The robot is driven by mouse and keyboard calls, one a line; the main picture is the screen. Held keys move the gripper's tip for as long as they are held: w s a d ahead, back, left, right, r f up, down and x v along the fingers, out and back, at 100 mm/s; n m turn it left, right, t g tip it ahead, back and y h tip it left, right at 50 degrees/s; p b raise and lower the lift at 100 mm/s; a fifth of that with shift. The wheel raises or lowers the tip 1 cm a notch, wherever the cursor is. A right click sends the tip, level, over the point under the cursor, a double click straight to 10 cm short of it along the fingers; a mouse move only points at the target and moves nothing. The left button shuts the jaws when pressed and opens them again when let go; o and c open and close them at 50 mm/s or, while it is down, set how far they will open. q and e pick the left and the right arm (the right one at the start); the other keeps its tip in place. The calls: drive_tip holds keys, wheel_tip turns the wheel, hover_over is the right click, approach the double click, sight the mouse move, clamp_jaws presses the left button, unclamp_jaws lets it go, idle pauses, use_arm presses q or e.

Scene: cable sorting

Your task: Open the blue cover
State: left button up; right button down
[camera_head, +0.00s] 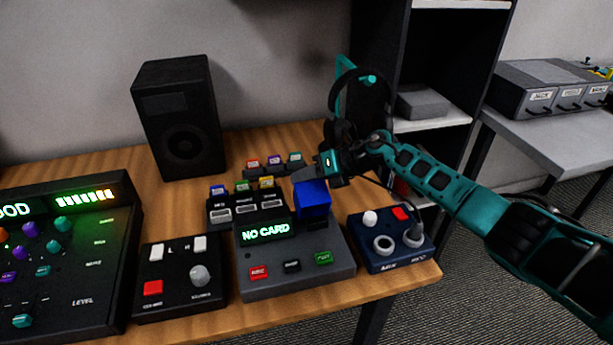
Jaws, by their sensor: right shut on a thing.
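The blue cover (313,199) sits at the upper right of the grey device (295,268) whose display reads "NO CARD". It appears tilted up, with a dark area below it. My right gripper (325,172) reaches in from the right and is at the cover's upper right edge, shut on it. The fingertips are small and partly merge with the cover, so the exact grip is hard to see. My left gripper is not in view.
A black speaker (179,118) stands at the back. A mixer (70,250) and a switch box (181,277) lie to the left, a dark blue box (391,241) to the right. Small card holders (247,205) stand behind the device. A headphone stand (345,90) is behind my right arm.

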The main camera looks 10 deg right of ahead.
drive_tip(key=c, duration=1.4)
unclamp_jaws()
drive_tip(key=shift+w+d, duration=0.1)
drive_tip(key=shift+w, duration=0.15)
drive_tip(key=o, duration=0.3)
drive_tip(key=shift+w+f, duration=0.2)
drive_tip(key=shift+f, duration=0.1)
drive_tip(key=shift+s+r, duration=0.1)
drive_tip(key=shift+s, duration=0.05)
drive_tip(key=p+v, duration=0.1)
drive_tip(key=v, duration=1.1)
drive_tip(key=shift+s+d+r, duration=0.2)
drive_tip(key=shift+s+r, duration=0.05)
drive_tip(key=shift+r, duration=0.05)
